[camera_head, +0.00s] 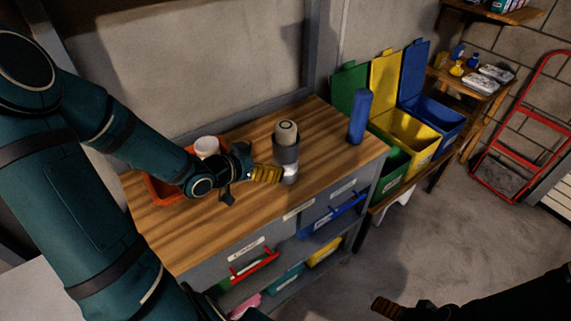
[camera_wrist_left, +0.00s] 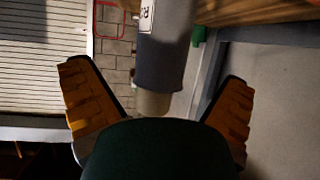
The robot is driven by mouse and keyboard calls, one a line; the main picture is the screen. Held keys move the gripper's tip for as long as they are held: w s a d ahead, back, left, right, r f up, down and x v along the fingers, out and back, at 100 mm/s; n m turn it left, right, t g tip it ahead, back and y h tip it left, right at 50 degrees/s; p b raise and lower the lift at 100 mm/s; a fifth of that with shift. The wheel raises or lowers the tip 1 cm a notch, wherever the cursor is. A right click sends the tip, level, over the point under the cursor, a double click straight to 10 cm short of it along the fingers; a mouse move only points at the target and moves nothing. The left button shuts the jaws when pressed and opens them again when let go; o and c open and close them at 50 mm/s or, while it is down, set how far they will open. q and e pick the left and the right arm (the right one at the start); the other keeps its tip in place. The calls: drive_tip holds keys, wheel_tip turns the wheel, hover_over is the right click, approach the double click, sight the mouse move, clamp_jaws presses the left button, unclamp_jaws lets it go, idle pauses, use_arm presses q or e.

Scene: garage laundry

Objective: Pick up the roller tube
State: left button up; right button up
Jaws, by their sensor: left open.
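The roller tube (camera_head: 286,152) stands upright on the wooden bench top, grey with a pale cap and a lighter lower part. In the left wrist view the tube (camera_wrist_left: 165,62) shows its grey body, pale end and part of a white label, between the two finger lines. My left gripper (camera_head: 266,174) is open just left of the tube's lower part, its orange-padded fingers (camera_wrist_left: 158,100) spread to either side. I cannot tell whether a finger touches it. My right gripper (camera_head: 384,306) shows only partly at the bottom right, away from the bench.
An orange tray (camera_head: 160,194) with a white cup-like item (camera_head: 206,147) lies behind my left wrist. A blue cylinder (camera_head: 358,118) stands at the bench's right end. Green, yellow (camera_head: 408,134) and blue bins stand beyond it. The bench (camera_head: 190,238) is clear at the front.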

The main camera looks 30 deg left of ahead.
sight(277, 157)
use_arm(q)
drive_tip(key=b+x, duration=0.1)
drive_tip(key=x, duration=0.2)
drive_tip(key=shift+w+f, duration=0.15)
drive_tip(key=shift+w, duration=0.05)
drive_tip(key=b+x, duration=0.1)
drive_tip(key=x, duration=0.2)
drive_tip(key=b+x, duration=0.1)
drive_tip(key=shift+w+a+f+b, duration=0.15)
drive_tip(key=shift+a+f+b, duration=0.05)
drive_tip(key=shift+f+b, duration=0.15)
drive_tip(key=shift+w+d, duration=0.15)
drive_tip(key=shift+w, duration=0.15)
drive_tip(key=shift+r, duration=0.1)
drive_tip(key=c, duration=1.1)
